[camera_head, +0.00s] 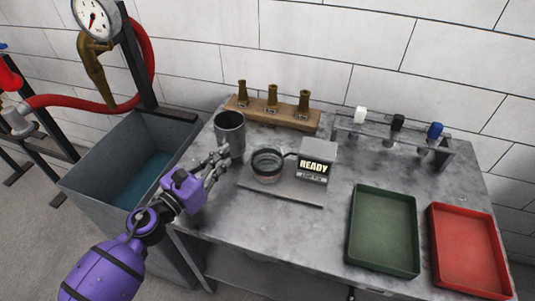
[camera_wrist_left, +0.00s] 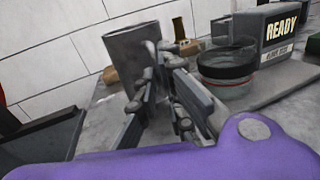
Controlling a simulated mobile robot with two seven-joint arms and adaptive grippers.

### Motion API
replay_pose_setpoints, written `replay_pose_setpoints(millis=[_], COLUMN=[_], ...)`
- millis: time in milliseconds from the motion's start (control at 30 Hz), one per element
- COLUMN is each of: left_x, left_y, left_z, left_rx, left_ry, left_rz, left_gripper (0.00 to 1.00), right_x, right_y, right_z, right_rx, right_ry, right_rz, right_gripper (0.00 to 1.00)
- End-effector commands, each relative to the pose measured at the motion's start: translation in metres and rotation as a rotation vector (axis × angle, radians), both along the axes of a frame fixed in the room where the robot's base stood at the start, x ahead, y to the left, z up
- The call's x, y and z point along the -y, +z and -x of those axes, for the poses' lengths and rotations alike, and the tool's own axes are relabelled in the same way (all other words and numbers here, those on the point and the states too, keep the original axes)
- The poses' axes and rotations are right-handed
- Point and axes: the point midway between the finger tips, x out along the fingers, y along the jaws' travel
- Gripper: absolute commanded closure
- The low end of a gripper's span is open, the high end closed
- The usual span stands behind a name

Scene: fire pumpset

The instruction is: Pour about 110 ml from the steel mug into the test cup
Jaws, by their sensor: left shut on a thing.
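The steel mug (camera_head: 230,130) is a grey cylinder near the left end of the metal table, and it looks upright. It also shows in the left wrist view (camera_wrist_left: 135,48). My left gripper (camera_head: 222,160) is shut on the mug's near side; its fingers hide part of the mug. The test cup (camera_head: 267,164) is a clear, dark-rimmed cup on a flat plate just right of the mug, next to a box reading "READY" (camera_head: 317,160). The cup (camera_wrist_left: 226,68) stands right of my fingers in the wrist view. The mug's contents cannot be seen. My right gripper is not in view.
A wooden block with several brass nozzles (camera_head: 272,115) stands behind the mug. A green tray (camera_head: 383,270) and a red tray (camera_head: 470,280) lie at the right. A rack with knobs (camera_head: 395,138) is at the back. A grey water tank (camera_head: 95,185) stands left of the table.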

Motion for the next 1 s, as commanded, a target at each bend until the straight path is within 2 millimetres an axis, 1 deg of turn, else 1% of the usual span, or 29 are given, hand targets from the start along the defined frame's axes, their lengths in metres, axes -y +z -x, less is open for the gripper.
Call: replay_pose_setpoints(millis=[333,500,600,1000], left_x=[0.006,0.011,0.013,0.024], left_y=[-0.002,0.003,0.002,0.014], left_z=[0.005,0.008,0.01,0.019], left_rx=[0.097,0.168,0.206,0.368], left_ry=[0.0,0.001,0.001,0.004], left_rz=[-0.124,-0.214,-0.264,-0.469], left_gripper=[1.0,1.0,1.0,1.0], right_x=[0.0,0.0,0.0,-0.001], right_y=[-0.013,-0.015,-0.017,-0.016], right_z=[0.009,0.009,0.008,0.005], right_rx=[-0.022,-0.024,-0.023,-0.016], right_ry=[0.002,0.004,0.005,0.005], right_rz=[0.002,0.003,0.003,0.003], right_gripper=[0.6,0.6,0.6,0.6])
